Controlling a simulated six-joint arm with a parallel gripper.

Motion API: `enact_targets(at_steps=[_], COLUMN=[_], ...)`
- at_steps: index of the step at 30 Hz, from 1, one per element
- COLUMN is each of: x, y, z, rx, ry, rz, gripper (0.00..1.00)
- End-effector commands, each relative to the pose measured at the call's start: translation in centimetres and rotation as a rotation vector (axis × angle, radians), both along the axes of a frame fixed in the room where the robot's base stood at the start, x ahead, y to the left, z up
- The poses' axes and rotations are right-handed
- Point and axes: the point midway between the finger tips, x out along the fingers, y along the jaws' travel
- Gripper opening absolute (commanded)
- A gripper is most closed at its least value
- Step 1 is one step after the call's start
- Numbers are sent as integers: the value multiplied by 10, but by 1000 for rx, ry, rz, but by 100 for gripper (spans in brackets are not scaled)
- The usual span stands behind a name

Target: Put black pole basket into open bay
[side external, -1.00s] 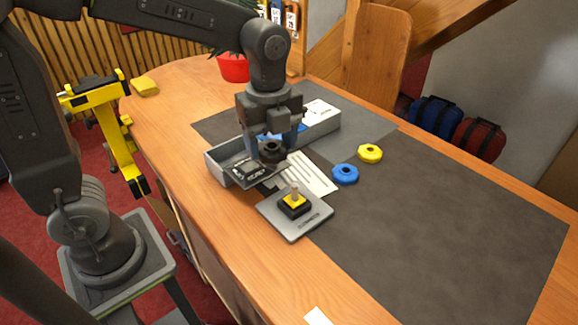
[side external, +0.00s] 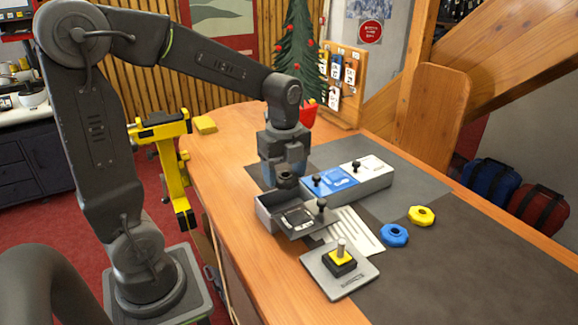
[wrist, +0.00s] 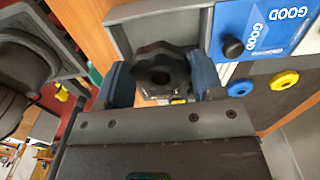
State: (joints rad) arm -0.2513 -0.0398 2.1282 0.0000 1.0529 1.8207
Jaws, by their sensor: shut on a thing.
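The black pole basket (wrist: 160,70), a lobed ring with a centre hole, is held between the two blue-grey fingers of my gripper (wrist: 160,82). In the side view my gripper (side external: 285,168) points down, with the basket (side external: 287,180) low at its tips. The long grey box (side external: 374,186) has a blue lid (side external: 333,182) and a white lid (side external: 366,168) on two bays. The open bay (side external: 265,208) is at its left end. The basket is over this bay; whether it touches anything inside is hidden.
A dark sliding lid (side external: 300,218) with a black knob juts out in front of the open bay. A grey plate with an upright post (side external: 341,248) stands nearer. Blue (side external: 394,235) and yellow (side external: 421,216) baskets lie on the dark mat (side external: 470,265), which is otherwise clear.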

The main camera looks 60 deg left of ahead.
Motion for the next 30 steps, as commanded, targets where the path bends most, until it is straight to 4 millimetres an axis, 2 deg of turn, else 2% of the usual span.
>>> enact_targets(at_steps=[15,21,30], x=[0,0,0], y=[-1,-1,-1], z=[-48,-58,-61], rx=[-1,-1,0], ry=[3,2,0], rz=[-2,-2,-2], gripper=[39,39,39])
